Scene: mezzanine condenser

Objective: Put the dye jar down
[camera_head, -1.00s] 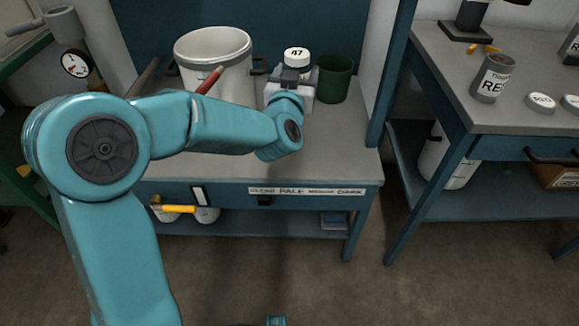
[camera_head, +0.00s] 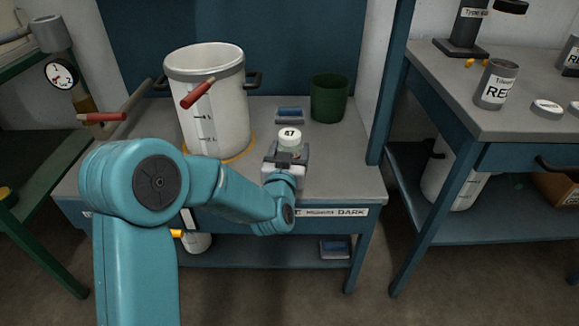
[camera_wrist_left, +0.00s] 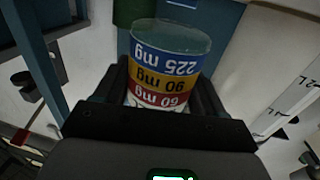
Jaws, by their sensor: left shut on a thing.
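The dye jar (camera_head: 290,139) has a white lid marked 47 in the head view. In the left wrist view the jar (camera_wrist_left: 168,62) shows blue, yellow and red bands with mg figures. My left gripper (camera_head: 290,158) is shut on the jar, its fingers on either side. The jar is over the right part of the grey bench top (camera_head: 345,180), in front of a green cup. I cannot tell whether its base touches the bench. My right gripper is not in view.
A large white pot (camera_head: 215,115) with dark handles stands left of the jar. The green cup (camera_head: 329,98) and a small blue-topped block (camera_head: 289,115) are behind it. Labels including DARK (camera_head: 351,212) run along the bench's front edge. Bench top right of the jar is clear.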

